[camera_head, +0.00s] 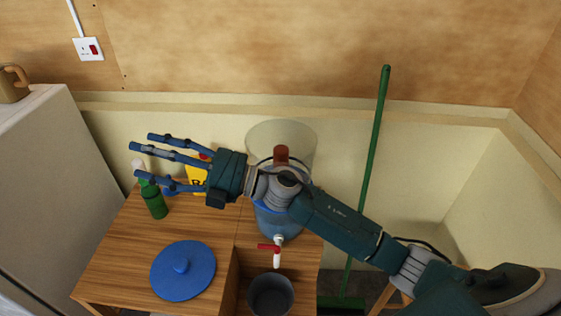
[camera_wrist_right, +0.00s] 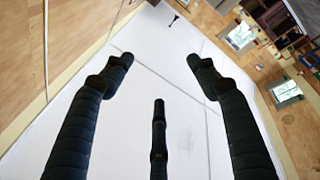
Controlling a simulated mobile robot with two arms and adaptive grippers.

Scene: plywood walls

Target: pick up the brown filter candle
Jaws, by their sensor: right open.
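The brown filter candle (camera_head: 281,154) shows as a short brown cylinder upright inside the clear upper part of the water filter (camera_head: 268,135). Its lower part is hidden behind the rim and my right wrist. The filter has a blue lower part and a red-handled tap (camera_head: 270,247). My right arm crosses in front of the filter. My right gripper (camera_head: 160,162) is left of the candle, apart from it, with its blue fingers spread and empty. The same gripper in the wrist view (camera_wrist_right: 158,80) shows dark open fingers with nothing between them. My left gripper is not in view.
A blue lid (camera_head: 184,275) lies on the wooden cabinet (camera_head: 125,262). A dark pot (camera_head: 270,296) stands below the tap. A green bottle (camera_head: 153,200) and a yellow packet (camera_head: 198,168) are near my fingers. A green broom (camera_head: 373,155) leans at the right.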

